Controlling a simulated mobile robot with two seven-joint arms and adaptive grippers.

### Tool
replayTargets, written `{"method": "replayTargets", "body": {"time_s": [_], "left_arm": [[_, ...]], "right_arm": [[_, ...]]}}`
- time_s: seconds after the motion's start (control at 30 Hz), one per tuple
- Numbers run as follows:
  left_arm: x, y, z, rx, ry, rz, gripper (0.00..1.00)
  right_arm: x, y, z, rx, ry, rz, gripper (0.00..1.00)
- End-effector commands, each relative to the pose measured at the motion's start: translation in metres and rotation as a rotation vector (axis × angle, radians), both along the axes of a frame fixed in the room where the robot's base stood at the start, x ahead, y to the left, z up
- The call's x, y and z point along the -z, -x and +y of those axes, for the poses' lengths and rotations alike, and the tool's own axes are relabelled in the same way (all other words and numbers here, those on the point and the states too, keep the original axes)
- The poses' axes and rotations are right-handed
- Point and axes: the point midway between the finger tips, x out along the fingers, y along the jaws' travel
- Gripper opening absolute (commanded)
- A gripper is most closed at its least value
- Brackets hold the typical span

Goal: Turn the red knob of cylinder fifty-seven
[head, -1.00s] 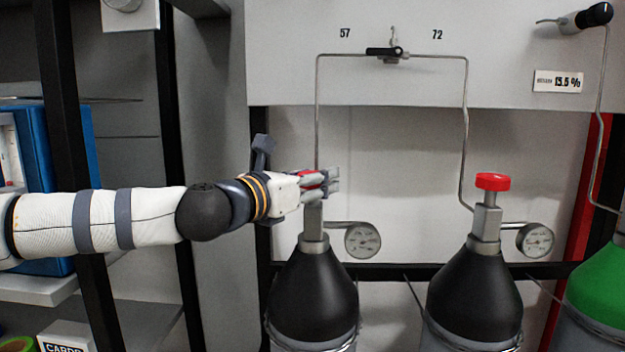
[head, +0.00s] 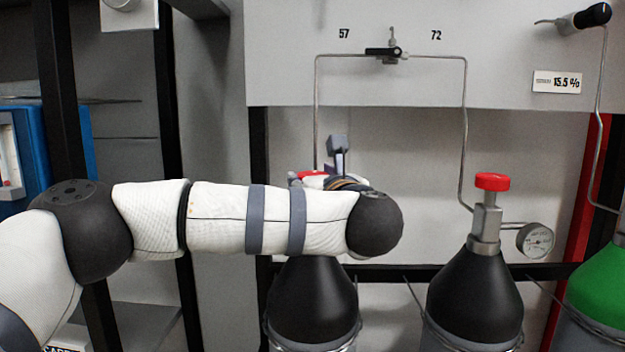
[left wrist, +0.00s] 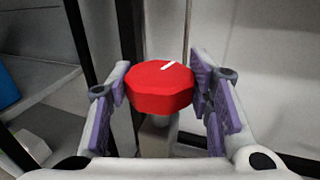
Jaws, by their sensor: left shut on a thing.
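The red knob of cylinder fifty-seven (left wrist: 160,88) sits between the two finger pads of my left gripper (left wrist: 160,92) in the left wrist view, with a white mark on its top. The gripper is shut on it. In the head view only a bit of this knob (head: 313,173) shows past my left wrist and forearm. Cylinder fifty-seven (head: 312,300) has a black shoulder and stands under the "57" label (head: 344,34). Its valve neck and gauge are hidden behind my arm in the head view. My right gripper is not in view.
Cylinder seventy-two (head: 474,297) stands to the right with its own red knob (head: 492,181) and gauge (head: 535,240). A thin pipe with a black-handled valve (head: 383,52) joins the two lines above. A green cylinder (head: 602,282) is at the far right.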

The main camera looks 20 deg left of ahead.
Motion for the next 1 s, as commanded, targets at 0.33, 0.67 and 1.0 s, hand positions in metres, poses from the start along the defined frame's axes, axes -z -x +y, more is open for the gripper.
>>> {"method": "replayTargets", "body": {"time_s": [0.33, 0.67, 1.0], "left_arm": [[0.003, -0.001, -0.002, -0.299, 0.0, 0.003, 0.19], [0.002, -0.001, -0.001, -0.432, 0.0, 0.001, 0.19], [0.001, -0.001, -0.001, -0.492, 0.0, 0.001, 0.19]], "right_arm": [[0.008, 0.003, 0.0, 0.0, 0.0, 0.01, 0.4], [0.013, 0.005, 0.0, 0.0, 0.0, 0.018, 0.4], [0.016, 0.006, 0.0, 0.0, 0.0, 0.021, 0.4]]}}
